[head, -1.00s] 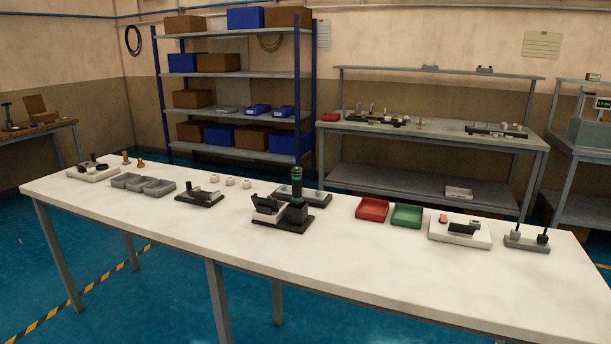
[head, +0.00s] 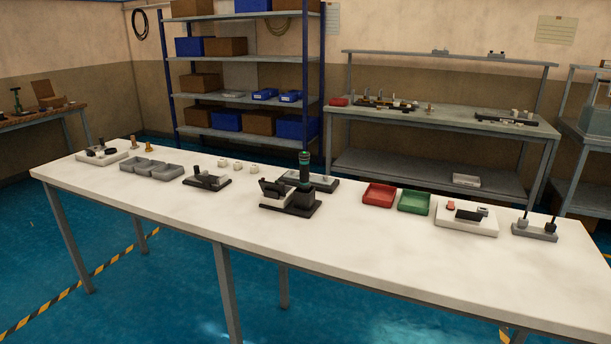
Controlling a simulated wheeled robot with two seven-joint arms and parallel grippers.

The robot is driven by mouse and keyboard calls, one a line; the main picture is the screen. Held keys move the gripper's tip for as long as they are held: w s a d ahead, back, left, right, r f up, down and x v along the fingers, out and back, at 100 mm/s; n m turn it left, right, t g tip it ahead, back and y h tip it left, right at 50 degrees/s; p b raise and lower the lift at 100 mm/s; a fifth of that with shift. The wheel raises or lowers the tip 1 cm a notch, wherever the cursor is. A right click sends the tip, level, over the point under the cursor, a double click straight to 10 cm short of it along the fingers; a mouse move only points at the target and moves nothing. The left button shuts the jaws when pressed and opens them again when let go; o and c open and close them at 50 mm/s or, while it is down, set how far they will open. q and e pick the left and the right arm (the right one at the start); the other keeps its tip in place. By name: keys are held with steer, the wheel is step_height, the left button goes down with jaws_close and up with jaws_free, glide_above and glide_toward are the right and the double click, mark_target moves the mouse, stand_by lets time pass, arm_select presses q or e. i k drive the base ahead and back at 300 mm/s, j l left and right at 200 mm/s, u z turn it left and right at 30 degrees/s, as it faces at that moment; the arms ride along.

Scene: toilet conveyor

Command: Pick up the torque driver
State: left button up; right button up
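The torque driver (head: 304,170) is a dark, upright tool with a green band near its top. It stands in a black block holder (head: 304,200) near the middle of the long white table (head: 290,231). A dark fixture with a tilted grey part (head: 274,189) is beside it on the left. Neither of my grippers shows in the head view.
Grey bins (head: 150,168) and a small black fixture (head: 207,179) are to the left. Red (head: 379,195) and green (head: 414,201) trays, a white plate (head: 466,219) and a grey stand (head: 535,231) are to the right. The table's front strip is clear.

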mark_target(304, 185)
steer(key=l+u, duration=0.25)
steer(key=l, duration=0.55)
steer(key=i+l+z, duration=0.1)
steer(key=i+l, duration=0.3)
steer(key=l, duration=0.2)
steer(key=i+l+z, duration=0.15)
steer(key=i+l, duration=0.25)
steer(key=l, duration=0.2)
